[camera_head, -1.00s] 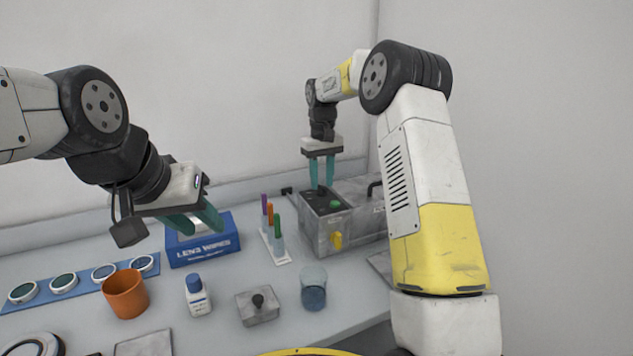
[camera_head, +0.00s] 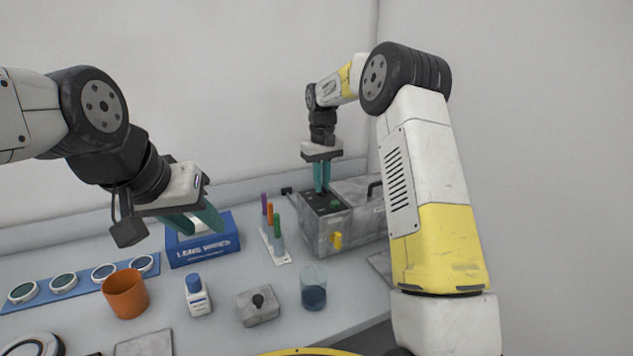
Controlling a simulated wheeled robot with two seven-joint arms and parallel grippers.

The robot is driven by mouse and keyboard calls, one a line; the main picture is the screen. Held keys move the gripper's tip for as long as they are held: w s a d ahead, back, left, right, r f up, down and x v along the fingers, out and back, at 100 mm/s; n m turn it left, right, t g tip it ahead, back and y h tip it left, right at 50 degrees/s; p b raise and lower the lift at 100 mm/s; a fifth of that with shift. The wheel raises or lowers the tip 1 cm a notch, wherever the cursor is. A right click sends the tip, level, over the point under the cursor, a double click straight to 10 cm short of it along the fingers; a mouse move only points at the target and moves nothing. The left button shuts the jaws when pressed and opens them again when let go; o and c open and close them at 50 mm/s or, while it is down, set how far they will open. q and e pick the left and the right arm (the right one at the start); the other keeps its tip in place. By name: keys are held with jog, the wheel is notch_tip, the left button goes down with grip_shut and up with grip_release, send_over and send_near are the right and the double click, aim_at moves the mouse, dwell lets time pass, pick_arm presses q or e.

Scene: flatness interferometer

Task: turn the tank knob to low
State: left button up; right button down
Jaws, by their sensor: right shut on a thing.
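The blue lens wipes box (camera_head: 205,250) and a rack of coloured pens (camera_head: 271,232) stand left of the tank. An orange cup (camera_head: 126,294), white bottle (camera_head: 197,296), grey lidded block (camera_head: 258,306) and glass beaker (camera_head: 313,290) stand in front. Round optics (camera_head: 64,283) lie on a blue strip.

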jog(key=n, duration=0.4)
jog(key=shift+n, duration=0.4)
jog(key=n, duration=0.4)
jog(key=shift+n, duration=0.4)
jog(key=c, duration=1.5)
grip_release()
jog(key=shift+o, duration=0.2)
jog(key=shift+r, duration=0.15)
notch_tip(320, 180, up, 8)
jog(key=shift+f, duration=0.2)
